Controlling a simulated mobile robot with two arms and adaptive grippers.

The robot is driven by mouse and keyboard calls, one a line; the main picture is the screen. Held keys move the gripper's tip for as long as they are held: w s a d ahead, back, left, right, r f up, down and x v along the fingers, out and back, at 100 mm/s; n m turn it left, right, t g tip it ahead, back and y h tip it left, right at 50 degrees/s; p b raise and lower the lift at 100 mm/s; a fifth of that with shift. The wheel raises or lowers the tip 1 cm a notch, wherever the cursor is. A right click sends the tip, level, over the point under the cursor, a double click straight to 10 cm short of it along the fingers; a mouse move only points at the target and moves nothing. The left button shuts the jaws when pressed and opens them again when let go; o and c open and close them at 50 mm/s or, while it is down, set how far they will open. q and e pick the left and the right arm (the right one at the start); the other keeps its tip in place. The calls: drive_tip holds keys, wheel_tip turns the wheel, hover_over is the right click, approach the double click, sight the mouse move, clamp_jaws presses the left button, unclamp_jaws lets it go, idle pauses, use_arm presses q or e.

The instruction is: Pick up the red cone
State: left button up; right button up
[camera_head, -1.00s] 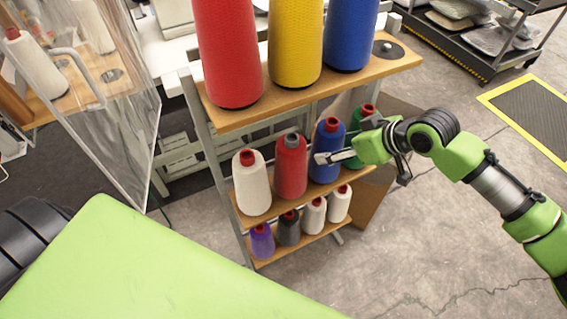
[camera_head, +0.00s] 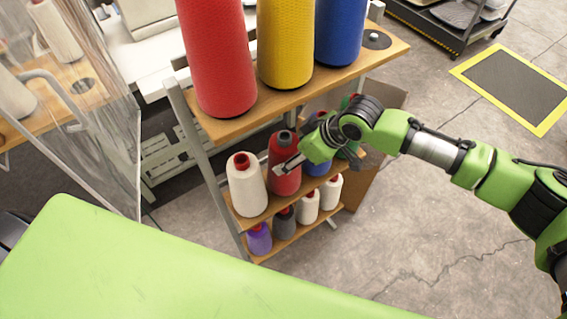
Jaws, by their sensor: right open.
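A red cone (camera_head: 283,178) with a dark top stands upright on the middle shelf (camera_head: 252,218), between a white cone (camera_head: 246,186) and a blue cone (camera_head: 316,168). My right gripper (camera_head: 281,168) comes in from the right and is open, its fingers at the front of this red cone and covering part of it. I cannot tell whether they touch it. The gripper also hides part of the blue cone. A much larger red cone (camera_head: 217,60) stands on the top shelf. My left gripper is not in view.
The top shelf (camera_head: 285,102) overhangs the middle one and also holds large yellow (camera_head: 285,45) and blue (camera_head: 339,35) cones. A green cone (camera_head: 352,147) is partly hidden behind my right arm. Several small cones fill the bottom shelf.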

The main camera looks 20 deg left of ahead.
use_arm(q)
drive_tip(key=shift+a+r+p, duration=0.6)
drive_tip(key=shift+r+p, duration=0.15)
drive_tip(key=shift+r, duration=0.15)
use_arm(e)
drive_tip(key=x, duration=0.5)
drive_tip(key=shift+d, duration=0.1)
drive_tip(key=shift+r, duration=0.1)
drive_tip(key=c, duration=1.3)
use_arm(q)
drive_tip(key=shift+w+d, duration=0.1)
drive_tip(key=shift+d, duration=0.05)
use_arm(e)
drive_tip(key=shift+w+r, duration=0.1)
drive_tip(key=shift+c, duration=0.7)
